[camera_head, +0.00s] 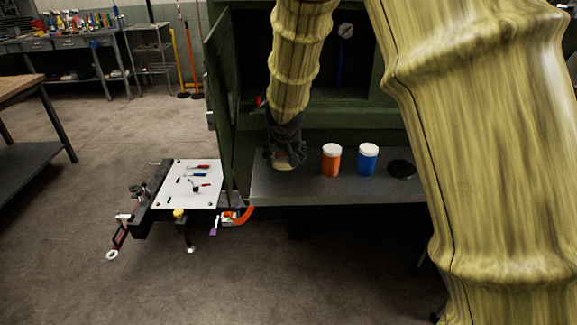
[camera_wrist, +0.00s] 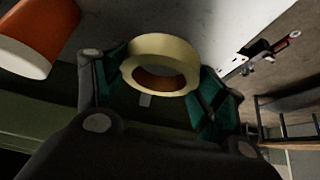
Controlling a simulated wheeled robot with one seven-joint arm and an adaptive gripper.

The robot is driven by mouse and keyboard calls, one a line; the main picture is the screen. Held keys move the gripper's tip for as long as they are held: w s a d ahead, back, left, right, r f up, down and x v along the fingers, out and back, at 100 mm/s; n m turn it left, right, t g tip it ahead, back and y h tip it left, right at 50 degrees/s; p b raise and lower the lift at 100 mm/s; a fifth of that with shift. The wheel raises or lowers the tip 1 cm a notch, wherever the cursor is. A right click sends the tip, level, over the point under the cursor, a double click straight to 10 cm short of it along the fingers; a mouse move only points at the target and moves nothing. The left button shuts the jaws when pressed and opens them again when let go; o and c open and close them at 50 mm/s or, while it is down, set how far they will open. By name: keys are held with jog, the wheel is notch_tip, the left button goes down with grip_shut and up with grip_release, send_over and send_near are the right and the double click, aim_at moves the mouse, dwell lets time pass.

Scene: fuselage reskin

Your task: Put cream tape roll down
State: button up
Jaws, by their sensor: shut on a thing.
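The cream tape roll (camera_wrist: 160,62) is held between the green-padded fingers of my gripper (camera_wrist: 163,88) in the wrist view. In the head view, my dark gripper (camera_head: 285,150) points down at the left end of the grey shelf (camera_head: 300,188). A cream part of the tape roll (camera_head: 284,163) shows below the fingertips, close to the shelf surface. I cannot tell whether the roll touches the shelf. The gripper hides most of the roll in the head view.
An orange jar (camera_head: 331,161) and a blue jar (camera_head: 368,160) with white lids stand right of my gripper. A black disc (camera_head: 402,169) lies farther right. A dark green cabinet door (camera_head: 222,110) stands at the left. A white tool board (camera_head: 189,184) is beyond the shelf's left end.

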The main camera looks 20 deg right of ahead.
aim_at(285, 176)
jog(key=shift+s+f, duration=0.1)
jog(key=shift+f, duration=2.05)
jog(key=shift+f, duration=0.2)
jog(key=o, duration=1)
jog(key=shift+r, duration=0.1)
jog(key=shift+s+r, duration=0.1)
jog(key=shift+r, duration=0.3)
jog(key=v, duration=1.1)
jog(key=shift+b, duration=0.3)
jog(key=shift+s+r, duration=0.1)
jog(key=shift+r, duration=0.05)
